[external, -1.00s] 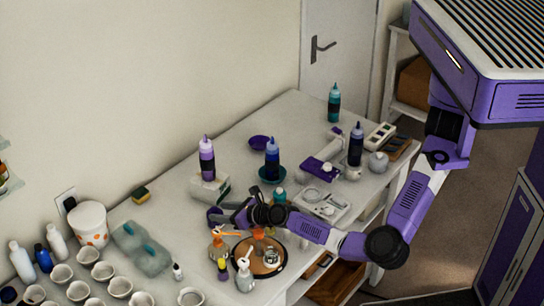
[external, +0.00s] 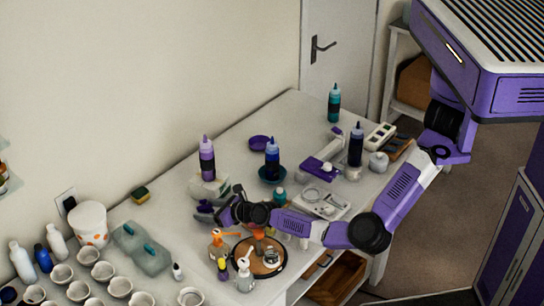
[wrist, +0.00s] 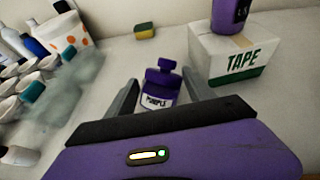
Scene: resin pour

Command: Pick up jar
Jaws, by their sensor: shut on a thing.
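The jar (wrist: 157,101) is a small purple bottle with a purple cap and a white label reading PURPLE. In the wrist view it stands upright between the two fingers of my gripper (wrist: 163,95). My gripper is shut on it, with a finger on each side. In the external view my gripper (external: 213,212) is low over the table's back left part, in front of the tape box; the jar is mostly hidden there.
The white TAPE box (wrist: 230,62) stands close on the right in the wrist view, with a purple bottle (external: 207,158) on it. A yellow-green sponge (wrist: 145,32) lies behind. Several cups and a clear plastic bag (external: 142,249) are left. A round tray (external: 282,262) with bottles lies in front.

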